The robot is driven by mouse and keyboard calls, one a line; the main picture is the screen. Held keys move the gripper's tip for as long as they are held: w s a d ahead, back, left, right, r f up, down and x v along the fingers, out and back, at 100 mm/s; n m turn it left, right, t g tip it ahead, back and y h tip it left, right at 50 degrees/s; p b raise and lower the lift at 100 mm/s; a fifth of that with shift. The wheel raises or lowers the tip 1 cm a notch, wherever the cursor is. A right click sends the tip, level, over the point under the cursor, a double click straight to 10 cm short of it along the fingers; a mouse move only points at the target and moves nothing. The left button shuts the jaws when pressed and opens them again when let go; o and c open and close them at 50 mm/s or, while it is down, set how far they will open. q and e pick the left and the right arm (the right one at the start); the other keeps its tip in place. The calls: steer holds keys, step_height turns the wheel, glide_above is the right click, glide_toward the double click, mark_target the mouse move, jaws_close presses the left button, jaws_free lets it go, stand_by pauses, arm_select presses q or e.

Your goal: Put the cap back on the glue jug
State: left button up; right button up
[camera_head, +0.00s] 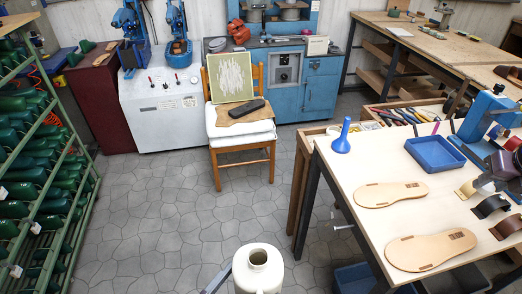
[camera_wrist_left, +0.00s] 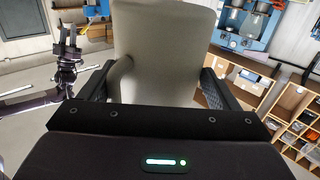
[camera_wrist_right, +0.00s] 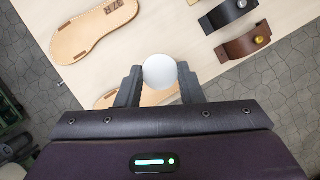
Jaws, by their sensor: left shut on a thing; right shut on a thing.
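The cream glue jug (camera_head: 270,274) stands upright at the bottom centre of the head view, its round neck open and uncapped. My left gripper (camera_wrist_left: 155,82) is shut around the jug's body, which fills the space between its fingers in the left wrist view (camera_wrist_left: 165,50). The jug's lower part is cut off in the head view. My right gripper (camera_wrist_right: 160,78) is shut on the round white cap (camera_wrist_right: 160,69), held between its fingertips above the worktable. The cap is apart from the jug. I cannot make out the right gripper clearly in the head view.
The pale worktable (camera_head: 365,224) is right of the jug, with two sandal soles (camera_head: 392,194) (camera_head: 425,252), a blue funnel (camera_head: 342,140) and a blue tray (camera_head: 435,154). Brown straps (camera_wrist_right: 243,43) lie near its right side. Stone floor is clear beyond the jug, up to a chair (camera_head: 243,152).

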arm_select(q)
steer(key=shift+s+d, duration=0.1)
steer(key=shift+s, duration=0.05)
arm_select(e)
steer(key=shift+w+a+r, duration=0.15)
steer(key=shift+w+r, duration=0.15)
steer(key=shift+r, duration=0.25)
